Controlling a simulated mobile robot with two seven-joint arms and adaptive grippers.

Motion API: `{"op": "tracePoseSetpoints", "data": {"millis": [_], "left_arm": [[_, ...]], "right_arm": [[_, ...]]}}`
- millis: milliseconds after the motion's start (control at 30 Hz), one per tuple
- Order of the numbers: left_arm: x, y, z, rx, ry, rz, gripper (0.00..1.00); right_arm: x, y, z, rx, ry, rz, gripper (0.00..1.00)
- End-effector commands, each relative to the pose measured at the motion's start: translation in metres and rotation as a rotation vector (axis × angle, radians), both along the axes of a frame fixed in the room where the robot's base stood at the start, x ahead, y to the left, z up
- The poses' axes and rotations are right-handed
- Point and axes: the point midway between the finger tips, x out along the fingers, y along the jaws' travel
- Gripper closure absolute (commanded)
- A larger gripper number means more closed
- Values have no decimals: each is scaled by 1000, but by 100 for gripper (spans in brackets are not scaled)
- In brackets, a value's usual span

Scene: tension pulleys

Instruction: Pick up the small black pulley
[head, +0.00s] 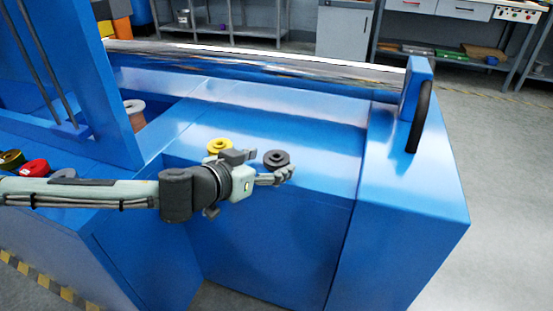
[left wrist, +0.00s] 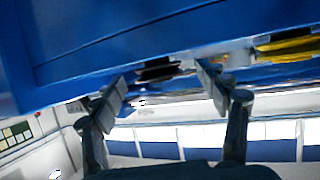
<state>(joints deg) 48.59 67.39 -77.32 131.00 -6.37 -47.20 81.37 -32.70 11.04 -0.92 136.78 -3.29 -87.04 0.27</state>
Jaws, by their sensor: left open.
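The small black pulley (head: 276,159) lies on the blue machine top, near its front edge. My left gripper (head: 268,168) is open, right beside the pulley on its near side. In the left wrist view the black pulley (left wrist: 160,70) shows between and beyond the two spread fingers of the gripper (left wrist: 163,84). From these views I cannot tell whether a finger touches it. A yellow pulley (head: 219,146) lies to the left of the black one, partly close behind the gripper; it also shows in the left wrist view (left wrist: 290,47). My right gripper is not in view.
A blue upright panel (head: 95,80) stands at left. Red (head: 35,168) and dark olive (head: 12,159) pulleys lie at far left. A copper-coloured spool (head: 135,112) stands behind. A blue bracket with a black wheel (head: 419,115) rises at right. The surface right of the black pulley is clear.

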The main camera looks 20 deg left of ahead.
Motion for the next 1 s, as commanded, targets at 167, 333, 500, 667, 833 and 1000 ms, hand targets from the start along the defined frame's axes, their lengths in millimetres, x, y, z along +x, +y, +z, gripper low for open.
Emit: {"op": "tracePoseSetpoints", "data": {"millis": [167,333,500,667,833,1000], "left_arm": [[11,-4,-4,-1,-1,-2,26],[11,-4,-4,1,0,-1,26],[10,-4,-4,1,0,-1,46],[10,-4,-4,1,0,-1,66],[10,-4,-4,0,-1,-1,82],[10,-4,-3,0,-2,-1,82]], "right_arm": [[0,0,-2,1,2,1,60],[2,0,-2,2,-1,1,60],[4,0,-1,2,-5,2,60],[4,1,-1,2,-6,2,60],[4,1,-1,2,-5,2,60],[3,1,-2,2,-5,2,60]]}}
